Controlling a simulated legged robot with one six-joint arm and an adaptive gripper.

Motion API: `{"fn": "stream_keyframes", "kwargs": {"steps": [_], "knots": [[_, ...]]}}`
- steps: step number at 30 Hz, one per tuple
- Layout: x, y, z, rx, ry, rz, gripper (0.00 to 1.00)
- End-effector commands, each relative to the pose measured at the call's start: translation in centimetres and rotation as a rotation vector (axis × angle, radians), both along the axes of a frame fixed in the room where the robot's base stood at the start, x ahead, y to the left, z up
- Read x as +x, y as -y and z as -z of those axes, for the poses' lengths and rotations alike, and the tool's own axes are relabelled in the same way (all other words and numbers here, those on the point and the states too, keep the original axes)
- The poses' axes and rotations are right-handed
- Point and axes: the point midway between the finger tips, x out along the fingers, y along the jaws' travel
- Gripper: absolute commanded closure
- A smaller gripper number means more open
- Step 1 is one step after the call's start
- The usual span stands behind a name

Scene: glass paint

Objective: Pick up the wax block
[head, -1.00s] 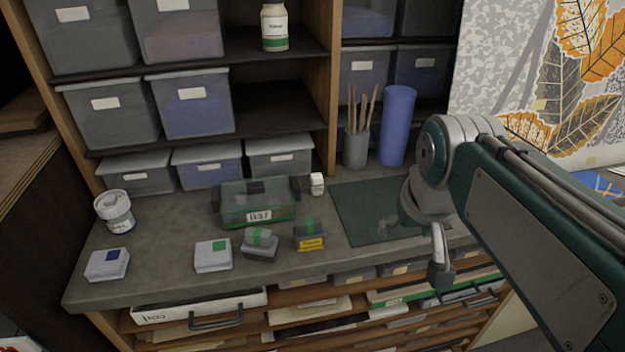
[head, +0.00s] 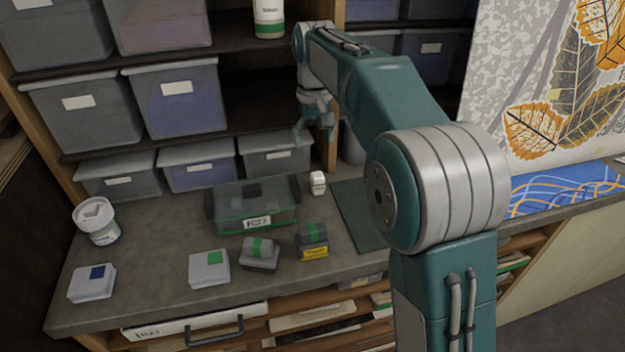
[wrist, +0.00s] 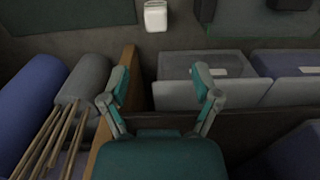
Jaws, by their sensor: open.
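No readable label says wax, so I cannot tell for sure which item is the wax block. Candidates on the bench are a grey block with a green band (head: 260,254) and a dark block with a green band and yellow label (head: 312,242), side by side near the front. My gripper (head: 315,130) is raised near the wooden shelf post, above and behind both blocks, touching neither. In the wrist view my gripper (wrist: 160,80) has its two fingers spread apart with nothing between them. Neither block is clear in the wrist view.
A translucent green box (head: 252,208) stands behind the blocks, beside a small white container (head: 317,183). White boxes (head: 209,268) and a lidded tub (head: 97,221) are left. Grey bins (head: 275,156) line the shelf.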

Motion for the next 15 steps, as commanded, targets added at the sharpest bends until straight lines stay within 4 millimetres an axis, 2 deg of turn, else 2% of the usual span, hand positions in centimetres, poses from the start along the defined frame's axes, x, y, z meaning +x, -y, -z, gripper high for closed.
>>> {"fn": "stream_keyframes", "kwargs": {"steps": [9,15], "knots": [[-0.1,-0.1,4.6,-0.001,-0.002,0.000,0.20],[-0.3,0.0,6.2,-0.002,-0.002,0.000,0.20]]}}
